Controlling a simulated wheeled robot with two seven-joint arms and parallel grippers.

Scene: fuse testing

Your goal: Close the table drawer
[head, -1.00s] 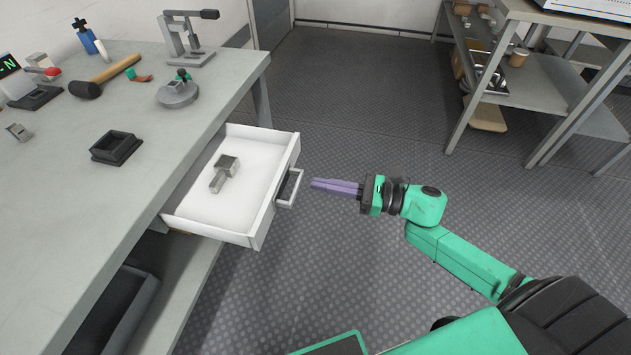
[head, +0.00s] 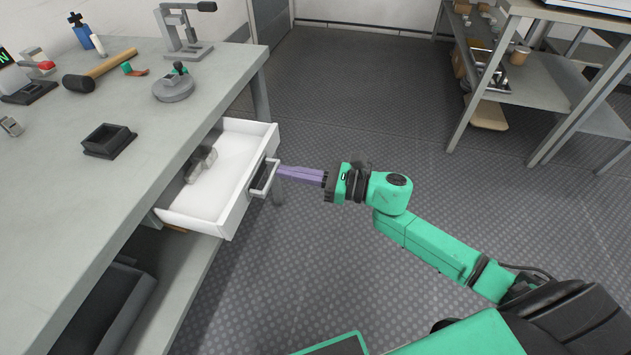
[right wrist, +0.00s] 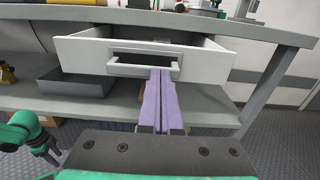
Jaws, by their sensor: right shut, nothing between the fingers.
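The white table drawer (head: 238,196) is partly open and sticks out from under the grey table (head: 150,160). A grey metal object (head: 201,165) lies inside it, partly under the tabletop edge. The drawer's front carries a pale handle (head: 265,180), which also shows in the right wrist view (right wrist: 143,68). My right gripper (head: 279,173) is shut and empty, its purple fingertips at the handle. In the right wrist view the fingers (right wrist: 161,75) reach the handle's right part; I cannot tell whether they touch it.
On the tabletop are a black square tray (head: 108,140), a mallet (head: 100,70), a round grey device (head: 174,86) and a press stand (head: 183,30). A dark bin (head: 105,300) sits on the lower shelf. The floor right of the drawer is clear; a shelf unit (head: 540,75) stands farther right.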

